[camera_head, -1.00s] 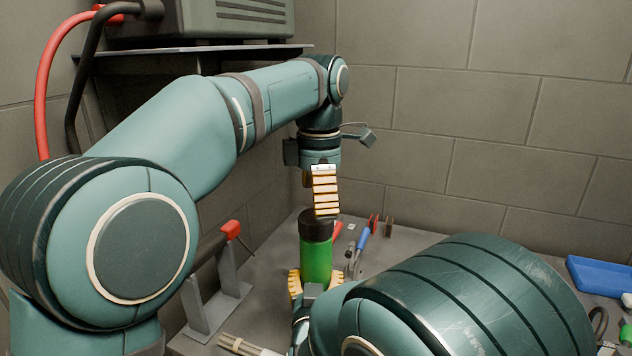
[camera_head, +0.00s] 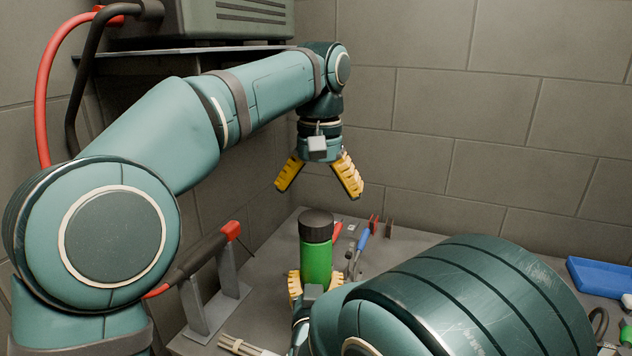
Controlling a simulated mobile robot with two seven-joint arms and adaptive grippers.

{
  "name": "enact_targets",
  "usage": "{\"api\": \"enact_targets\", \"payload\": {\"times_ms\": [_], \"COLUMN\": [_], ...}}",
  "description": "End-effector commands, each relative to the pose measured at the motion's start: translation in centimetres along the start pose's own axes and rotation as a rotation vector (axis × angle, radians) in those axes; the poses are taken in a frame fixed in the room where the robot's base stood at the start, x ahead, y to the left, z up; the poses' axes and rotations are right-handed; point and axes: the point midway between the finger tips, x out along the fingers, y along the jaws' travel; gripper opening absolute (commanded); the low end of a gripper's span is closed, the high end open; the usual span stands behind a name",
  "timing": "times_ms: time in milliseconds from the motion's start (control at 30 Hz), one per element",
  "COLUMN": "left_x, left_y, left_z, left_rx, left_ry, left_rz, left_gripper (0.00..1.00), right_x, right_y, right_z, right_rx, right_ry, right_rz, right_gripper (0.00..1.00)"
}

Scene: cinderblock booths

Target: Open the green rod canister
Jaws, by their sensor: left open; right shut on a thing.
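The green rod canister (camera_head: 316,262) stands upright over the grey table, with its dark ribbed cap (camera_head: 316,225) on top. My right gripper (camera_head: 308,286) is shut on the canister's lower body; its yellow finger pads show beside the green wall, partly hidden by my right arm. My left gripper (camera_head: 319,178) is open and empty above the cap, its two yellow fingers spread wide and pointing down, apart from the cap. The canister's bottom is hidden behind my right gripper and arm.
A tool with a red end (camera_head: 230,230) rests on a grey stand (camera_head: 208,310) at left. Blue-handled pliers (camera_head: 361,241) and small red tools lie behind the canister. A blue tray (camera_head: 598,276) is at far right. A shelf (camera_head: 190,50) with a green-grey box overhangs the back left.

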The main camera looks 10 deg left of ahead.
Motion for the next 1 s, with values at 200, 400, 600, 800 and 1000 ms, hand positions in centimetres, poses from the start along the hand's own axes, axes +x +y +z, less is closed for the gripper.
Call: {"api": "enact_targets", "payload": {"times_ms": [200, 400, 600, 800, 1000], "left_x": [-0.6, -1.1, -1.3, -0.5, 2.3], "left_y": [-0.2, -0.3, -0.5, -0.5, -0.5], "left_z": [0.1, 0.1, 0.1, 0.2, 0.1], "left_rx": [0.416, 0.746, 0.931, 0.975, 0.973], "left_ry": [0.004, 0.012, 0.014, 0.013, 0.012], "left_rz": [0.002, 0.001, -0.001, -0.002, -0.001], "left_gripper": [0.94, 0.94, 0.94, 0.94, 0.94], "right_x": [0.0, 0.0, 0.0, 0.0, 0.0], "right_y": [0.0, 0.0, 0.0, 0.0, 0.0], "right_z": [0.0, 0.0, 0.0, 0.0, 0.0], "right_rx": [0.0, 0.0, 0.0, 0.0, 0.0], "right_ry": [0.0, 0.0, 0.0, 0.0, 0.0], "right_rz": [0.0, 0.0, 0.0, 0.0, 0.0], "right_gripper": [0.0, 0.0, 0.0, 0.0, 0.0]}}
